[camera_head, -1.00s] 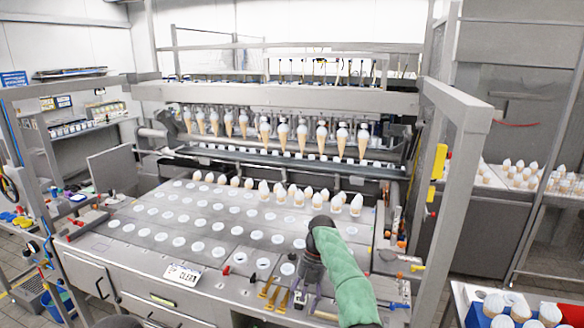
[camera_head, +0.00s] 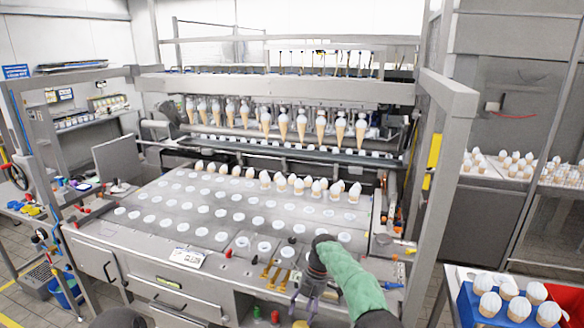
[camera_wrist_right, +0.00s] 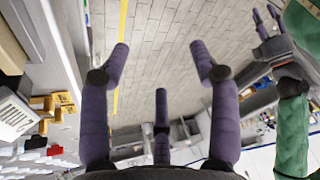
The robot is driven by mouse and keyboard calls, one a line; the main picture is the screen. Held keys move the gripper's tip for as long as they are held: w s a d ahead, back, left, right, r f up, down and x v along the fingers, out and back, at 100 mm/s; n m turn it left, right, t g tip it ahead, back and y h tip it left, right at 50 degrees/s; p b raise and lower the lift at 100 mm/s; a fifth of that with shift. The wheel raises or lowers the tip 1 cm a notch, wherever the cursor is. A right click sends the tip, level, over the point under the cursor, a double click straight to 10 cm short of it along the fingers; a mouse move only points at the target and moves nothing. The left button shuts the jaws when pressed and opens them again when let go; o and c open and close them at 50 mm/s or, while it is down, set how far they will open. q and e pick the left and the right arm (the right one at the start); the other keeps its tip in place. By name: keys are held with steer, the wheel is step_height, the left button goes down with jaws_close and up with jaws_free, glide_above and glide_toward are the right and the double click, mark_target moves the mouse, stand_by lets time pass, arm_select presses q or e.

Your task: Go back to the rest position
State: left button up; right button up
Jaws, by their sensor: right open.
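My right arm, in a green sleeve, comes in from the bottom right of the head view. Its right gripper (camera_head: 304,301) hangs down at the front edge of the machine's table and holds nothing. A second green-sleeved arm shows at the upper right of the wrist view. Its gripper (camera_wrist_right: 266,22), my left one, has purple fingers too small and cut off to judge. The head view does not show the left gripper.
The machine's table (camera_head: 140,235) has rows of round holes, with several white-topped cones (camera_head: 297,185) along its back. More cones hang (camera_head: 301,124) above. A blue crate (camera_head: 467,308) of cones stands at the lower right. Metal posts (camera_head: 443,185) flank the machine.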

steer(key=s+d+f+m+t+b, duration=0.1)
steer(key=s+d+f+m, duration=0.1)
steer(key=s+f+m, duration=0.7)
steer(key=s+d+f+m+t+b, duration=0.1)
steer(key=s+f+m, duration=0.4)
steer(key=f, duration=0.9)
steer(key=s+d+f+m, duration=0.1)
steer(key=s+m, duration=0.5)
steer(key=s, duration=0.6)
steer(key=s+d+f+m+t+b, duration=0.1)
steer(key=s+m, duration=0.5)
steer(key=s, duration=0.6)
steer(key=shift+s+d+y, duration=0.2)
steer(key=shift+d+y, duration=0.2)
steer(key=shift+d, duration=0.1)
